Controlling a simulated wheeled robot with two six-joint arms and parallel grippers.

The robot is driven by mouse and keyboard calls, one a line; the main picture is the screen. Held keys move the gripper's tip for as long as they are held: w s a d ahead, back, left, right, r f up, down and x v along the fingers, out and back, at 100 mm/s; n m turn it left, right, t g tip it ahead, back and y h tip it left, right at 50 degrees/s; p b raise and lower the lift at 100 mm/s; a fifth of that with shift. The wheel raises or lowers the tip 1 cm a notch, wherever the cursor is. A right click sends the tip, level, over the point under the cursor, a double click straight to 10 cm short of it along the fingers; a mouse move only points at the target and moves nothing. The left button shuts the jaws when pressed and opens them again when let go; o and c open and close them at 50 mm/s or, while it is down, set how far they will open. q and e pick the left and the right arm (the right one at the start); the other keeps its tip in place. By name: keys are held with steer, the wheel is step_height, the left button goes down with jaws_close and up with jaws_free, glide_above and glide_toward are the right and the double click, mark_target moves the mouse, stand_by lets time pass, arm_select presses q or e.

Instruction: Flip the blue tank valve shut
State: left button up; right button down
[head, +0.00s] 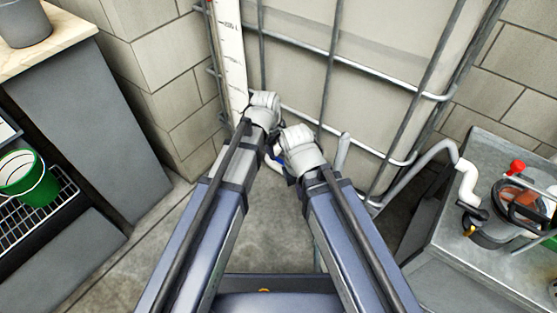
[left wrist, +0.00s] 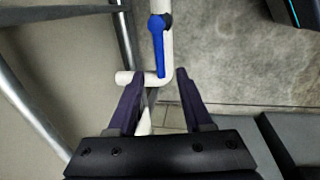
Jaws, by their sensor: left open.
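The blue valve handle (left wrist: 157,40) shows in the left wrist view, on a white pipe (left wrist: 166,68) that bends to the left below it. The handle points along the pipe. My left gripper (left wrist: 158,75) is open and empty, with its two dark fingers apart. The handle's lower end appears just beyond and between the fingertips; I see no grip on it. In the head view a small blue patch (head: 279,153) shows between my two wrists, and the rest of the valve is hidden. My right wrist is close beside the left one, and its jaws cannot be made out.
A pale tank (head: 370,75) in a metal cage (head: 335,62) stands ahead. A grey bench (head: 470,262) with a filter housing (head: 495,232) is at the right. A green bucket (head: 38,188) sits on a rack at the left. Concrete floor shows between.

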mark_target(279, 159)
arm_select(q)
steer(key=f+b, duration=0.4)
steer(key=f, duration=0.1)
steer(key=shift+w+d+f, duration=0.15)
steer(key=shift+w+d, duration=0.15)
steer(key=shift+w, duration=0.1)
jaws_close()
stand_by(1.1)
